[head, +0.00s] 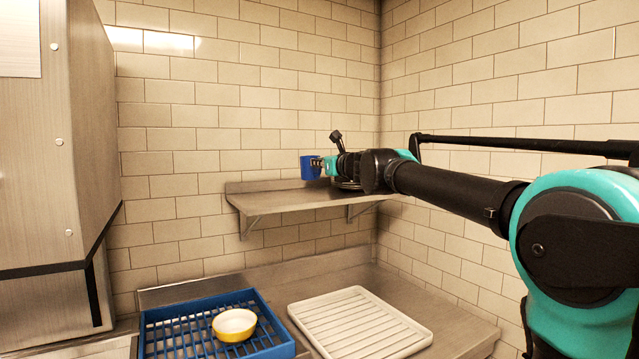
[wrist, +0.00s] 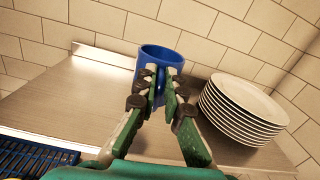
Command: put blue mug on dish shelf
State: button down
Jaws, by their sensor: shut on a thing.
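The blue mug (head: 309,168) is upright at my gripper (head: 325,167), over the metal dish shelf (head: 270,200) on the tiled back wall. In the wrist view my gripper (wrist: 164,92) is shut on the near side of the blue mug (wrist: 160,54), with one finger on either side of its handle area. The fingers hide part of the mug. The mug's base is close to the dish shelf (wrist: 60,105); I cannot tell whether it touches.
A stack of white plates (wrist: 243,110) stands on the shelf right of the mug. Below are a blue rack (head: 165,318) holding a yellow bowl (head: 234,325) and a white ribbed tray (head: 360,322). The shelf's left part is bare. A steel machine (head: 60,150) stands at left.

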jog(key=shift+f, duration=2.9)
jog(key=c, duration=1.6)
grip_release()
jog(key=shift+s, duration=0.1)
jog(key=v, duration=1.2)
jog(key=shift+a, duration=0.1)
